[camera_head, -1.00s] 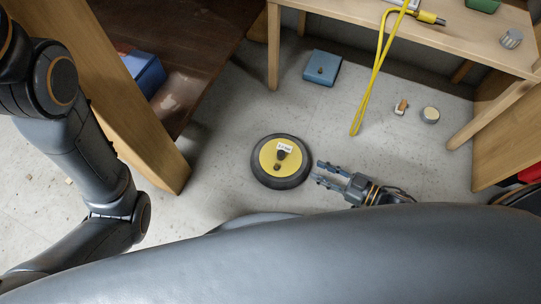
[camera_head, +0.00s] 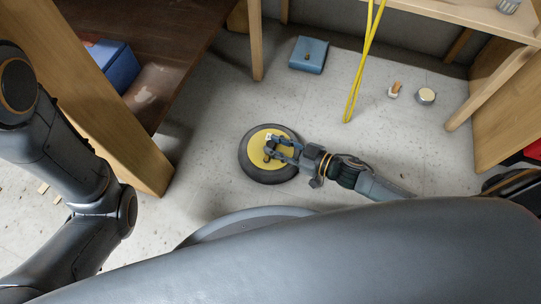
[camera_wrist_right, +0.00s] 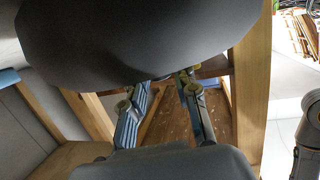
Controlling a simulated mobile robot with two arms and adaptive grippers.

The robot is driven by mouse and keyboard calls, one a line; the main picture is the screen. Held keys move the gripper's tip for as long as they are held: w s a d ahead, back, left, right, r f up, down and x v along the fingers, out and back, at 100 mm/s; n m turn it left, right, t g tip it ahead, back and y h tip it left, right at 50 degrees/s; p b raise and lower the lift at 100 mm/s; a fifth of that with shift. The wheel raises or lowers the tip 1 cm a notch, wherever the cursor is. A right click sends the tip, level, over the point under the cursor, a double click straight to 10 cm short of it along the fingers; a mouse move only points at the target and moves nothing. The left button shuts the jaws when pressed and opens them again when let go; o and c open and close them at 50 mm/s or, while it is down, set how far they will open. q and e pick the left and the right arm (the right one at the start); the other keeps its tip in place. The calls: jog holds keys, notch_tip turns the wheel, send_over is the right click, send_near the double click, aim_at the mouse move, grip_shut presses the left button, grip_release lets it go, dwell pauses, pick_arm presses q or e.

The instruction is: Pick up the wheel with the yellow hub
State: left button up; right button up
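The wheel with the yellow hub (camera_head: 252,153) lies on the floor near the middle of the head view, its dark tyre around a yellow disc. My right gripper (camera_head: 270,147) reaches over the wheel from the right, with its fingers over the hub. The fingers are apart; they partly cover the hub's middle, and I cannot tell whether they touch it. In the right wrist view the two fingers (camera_wrist_right: 160,88) also show apart, below a large dark rounded shape that I cannot identify surely. My left gripper is not in view; only left arm links show.
A blue box (camera_head: 308,56) stands on the floor behind the wheel. A yellow hose (camera_head: 359,75) hangs from the table (camera_head: 462,14). Two small objects (camera_head: 394,90) (camera_head: 426,96) lie right of it. A wooden panel (camera_head: 110,115) stands left of the wheel.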

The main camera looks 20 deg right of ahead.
jog(key=shift+w+a, duration=0.15)
jog(key=shift+w, duration=0.05)
grip_shut()
jog(key=shift+r, duration=0.1)
